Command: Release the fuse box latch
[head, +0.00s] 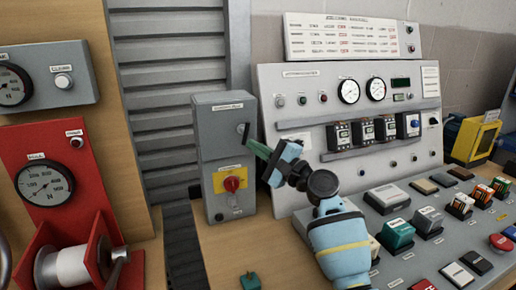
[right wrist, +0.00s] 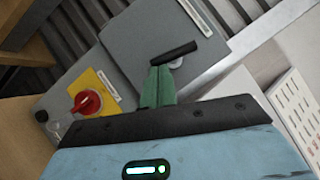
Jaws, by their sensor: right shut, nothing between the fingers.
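The fuse box (head: 211,125) is a tall grey box standing upright left of the control panel. Its latch (head: 246,130) is a dark handle on the upper front, beside the lid's right edge. In the right wrist view, the latch (right wrist: 175,54) is a black bar on a light round pivot, lying at a slant. My right gripper (head: 250,143) is shut and empty, its green fingertips right at the latch. In the right wrist view, the fingertips (right wrist: 158,72) overlap the bar's left end; I cannot tell whether they touch.
A red rotary switch (head: 232,184) on a yellow plate sits lower on the box. A control panel (head: 290,120) and a sloped console of buttons stand to the right. A red gauge unit (head: 92,165) stands at the left.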

